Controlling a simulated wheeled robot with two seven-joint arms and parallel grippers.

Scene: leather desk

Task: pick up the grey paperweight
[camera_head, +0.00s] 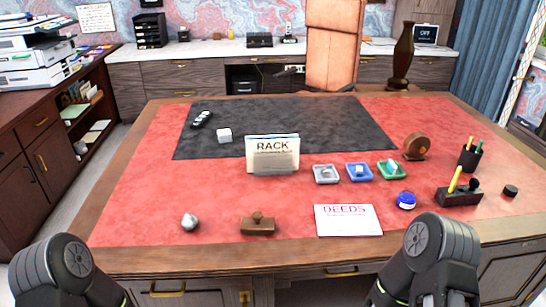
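A small shiny grey rounded object, which looks like the grey paperweight (190,222), sits on the red leather desk top (130,205) near its front left. Nothing touches it, and it is fully visible. Parts of my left arm show at the bottom left corner, and parts of my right arm show at the bottom right. The fingers of both grippers are outside the picture, so neither gripper is seen.
A brown stamp block (257,224) lies right of the paperweight, then a DEEDS paper (347,220). Behind stand a RACK holder (272,155), a grey tray (326,174), a blue tray (359,172) and a green tray (391,170). A pen cup (470,157) is at right.

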